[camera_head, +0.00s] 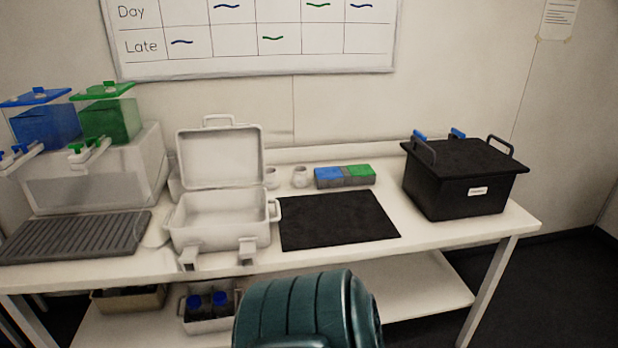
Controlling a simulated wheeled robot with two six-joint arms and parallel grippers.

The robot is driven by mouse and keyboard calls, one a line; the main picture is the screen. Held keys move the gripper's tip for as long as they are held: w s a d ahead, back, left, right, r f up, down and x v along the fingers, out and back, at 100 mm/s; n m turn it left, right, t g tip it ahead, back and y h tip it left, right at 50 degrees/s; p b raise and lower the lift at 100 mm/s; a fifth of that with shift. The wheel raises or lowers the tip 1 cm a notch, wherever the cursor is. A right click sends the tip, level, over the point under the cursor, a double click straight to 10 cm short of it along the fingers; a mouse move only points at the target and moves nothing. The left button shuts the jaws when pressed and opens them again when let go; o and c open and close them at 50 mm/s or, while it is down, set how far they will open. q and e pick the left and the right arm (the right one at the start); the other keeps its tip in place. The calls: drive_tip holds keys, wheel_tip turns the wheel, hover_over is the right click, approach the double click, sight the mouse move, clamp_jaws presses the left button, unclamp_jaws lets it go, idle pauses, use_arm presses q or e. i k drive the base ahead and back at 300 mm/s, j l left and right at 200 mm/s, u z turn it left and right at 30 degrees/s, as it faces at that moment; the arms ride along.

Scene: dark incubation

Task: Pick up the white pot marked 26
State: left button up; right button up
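Two small white pots stand near the back of the white table, between the open white case and the blue and green blocks. The left pot (272,177) is partly hidden by the case. The right pot (300,177) stands clear, just behind the black mat. No number can be read on either one, so I cannot tell which is marked 26. Neither of my grippers is in view.
The open white case (219,222) and black mat (338,220) are in front of the pots. Blue and green blocks (345,176) sit right, then a black lidded box (465,185). A teal ribbed shape (305,310), perhaps a chair back, stands before the table (450,235).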

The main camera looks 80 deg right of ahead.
sight(272, 183)
drive_tip(key=z, duration=2.6)
